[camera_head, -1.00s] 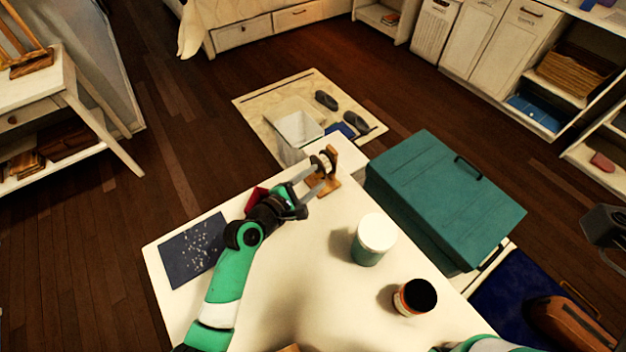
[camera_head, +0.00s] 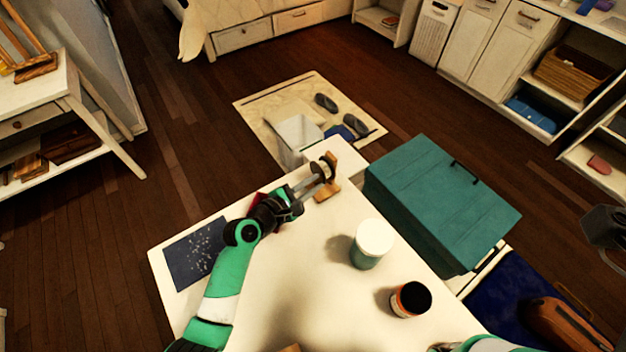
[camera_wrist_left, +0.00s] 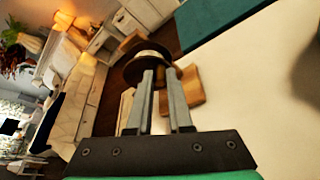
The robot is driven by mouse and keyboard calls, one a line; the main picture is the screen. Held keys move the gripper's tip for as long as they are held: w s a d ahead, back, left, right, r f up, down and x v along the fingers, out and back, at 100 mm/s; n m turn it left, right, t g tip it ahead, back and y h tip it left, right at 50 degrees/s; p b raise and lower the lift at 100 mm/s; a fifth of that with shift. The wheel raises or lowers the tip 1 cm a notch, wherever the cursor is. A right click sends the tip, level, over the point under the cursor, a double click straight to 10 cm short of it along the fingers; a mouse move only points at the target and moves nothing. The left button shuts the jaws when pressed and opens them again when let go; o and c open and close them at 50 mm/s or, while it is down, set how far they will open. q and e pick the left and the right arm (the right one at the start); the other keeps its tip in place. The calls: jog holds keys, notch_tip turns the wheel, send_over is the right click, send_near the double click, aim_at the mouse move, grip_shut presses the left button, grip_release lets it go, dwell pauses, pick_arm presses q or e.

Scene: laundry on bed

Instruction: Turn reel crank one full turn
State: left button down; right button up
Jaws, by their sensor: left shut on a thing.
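The reel (camera_head: 327,164) has a dark rim and a pale spool and sits on a wooden stand (camera_head: 330,191) at the table's far corner. In the left wrist view the reel (camera_wrist_left: 147,62) is just beyond the fingertips, with the wooden base (camera_wrist_left: 188,92) to its right. My left gripper (camera_head: 314,180) reaches to the reel's near side. In the wrist view its fingers (camera_wrist_left: 165,75) are close together and shut on the reel crank, which they mostly hide. My right gripper is out of view; only a bit of my right arm shows at the bottom.
On the white table (camera_head: 300,265) stand a white-lidded green jar (camera_head: 370,245) and a dark-topped jar (camera_head: 410,299). A dark speckled mat (camera_head: 194,253) lies at the left. A teal case (camera_head: 440,200) stands beyond the table's right edge. The table's middle is clear.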

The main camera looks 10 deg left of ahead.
pick_arm(q)
jog(key=shift+w+a+r+n+g+h+p, duration=0.15)
jog(key=shift+r+n+g+h+p, duration=0.25)
jog(key=shift+n+p, duration=0.45)
jog(key=shift+w+a+r+n+g+h+p, duration=0.15)
jog(key=shift+n+g+h+p, duration=0.25)
jog(key=shift+n+g+p, duration=0.45)
jog(key=shift+t, duration=0.25)
jog(key=c, duration=0.8)
grip_release()
jog(key=shift+c, duration=0.2)
jog(key=shift+s, duration=0.1)
